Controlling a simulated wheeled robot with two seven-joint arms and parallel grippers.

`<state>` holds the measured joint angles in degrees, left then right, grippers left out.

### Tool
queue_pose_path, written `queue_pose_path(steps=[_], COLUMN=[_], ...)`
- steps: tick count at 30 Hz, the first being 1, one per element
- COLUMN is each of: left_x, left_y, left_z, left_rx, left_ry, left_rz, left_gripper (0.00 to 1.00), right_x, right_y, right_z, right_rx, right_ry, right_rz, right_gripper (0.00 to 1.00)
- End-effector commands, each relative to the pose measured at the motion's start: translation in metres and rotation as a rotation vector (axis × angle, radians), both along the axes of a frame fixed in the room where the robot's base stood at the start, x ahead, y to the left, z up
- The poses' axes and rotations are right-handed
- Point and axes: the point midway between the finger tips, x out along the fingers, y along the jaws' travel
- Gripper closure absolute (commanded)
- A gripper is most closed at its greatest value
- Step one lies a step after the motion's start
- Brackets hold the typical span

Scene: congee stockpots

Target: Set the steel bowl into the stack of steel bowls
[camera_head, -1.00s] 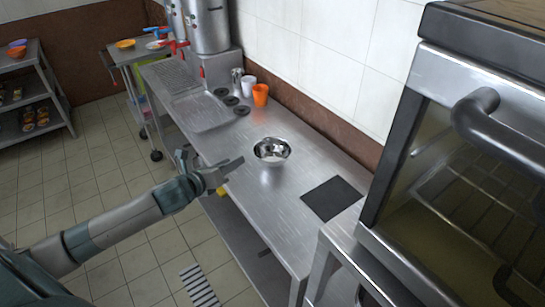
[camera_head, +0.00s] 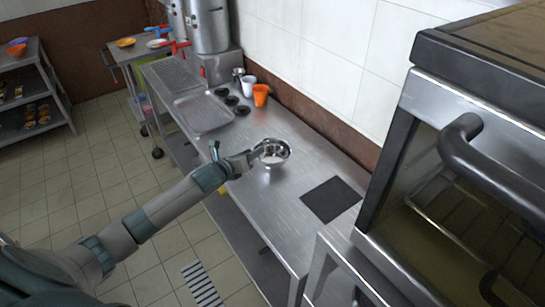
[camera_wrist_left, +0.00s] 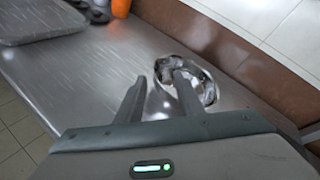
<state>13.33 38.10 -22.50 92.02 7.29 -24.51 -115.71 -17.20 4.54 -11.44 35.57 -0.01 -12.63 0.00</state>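A shiny steel bowl (camera_head: 279,158) stands upright on the steel counter; it also shows in the left wrist view (camera_wrist_left: 208,88). My left gripper (camera_head: 262,149) is at the bowl's left side. In the left wrist view its fingers (camera_wrist_left: 159,77) are spread apart, one over the bowl's opening and the other outside its near left rim. The fingers hide part of the bowl. I cannot make out a separate stack of steel bowls. My right gripper is in neither current view.
The counter (camera_head: 265,207) is clear around the bowl, with a dark square plate (camera_head: 331,199) to the right. An orange cup (camera_head: 261,95), a white cup (camera_head: 249,86) and a metal tray (camera_head: 204,114) are farther back. A glass-fronted oven (camera_head: 470,190) stands at the right.

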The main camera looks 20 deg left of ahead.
Motion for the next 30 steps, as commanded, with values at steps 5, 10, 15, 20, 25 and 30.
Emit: queue_pose_path(steps=[5,10,15,20,25,30], left_x=[0.000,0.002,0.013,0.030,0.043,0.047], left_y=[0.000,0.000,-0.002,-0.003,-0.005,-0.005], left_z=[0.000,0.000,-0.003,-0.009,-0.015,-0.017], left_rx=[0.000,-0.001,-0.004,-0.002,-0.003,0.000], left_ry=[0.000,0.000,0.000,0.001,0.002,0.000], left_rz=[0.000,0.000,0.001,0.002,0.001,0.000], left_gripper=[0.66,0.66,0.66,0.66,0.66,0.66], right_x=[0.000,0.000,0.000,0.000,0.000,0.000], right_y=[0.000,0.000,0.000,0.000,0.000,0.000], right_z=[0.000,0.000,0.004,0.008,0.010,0.010], right_rx=[0.000,0.000,0.000,0.000,0.000,0.000], right_ry=[0.000,0.000,0.000,0.000,0.000,0.000], right_rz=[0.000,0.000,0.000,0.000,0.001,0.001], right_gripper=[0.69,0.69,0.69,0.69,0.69,0.69])
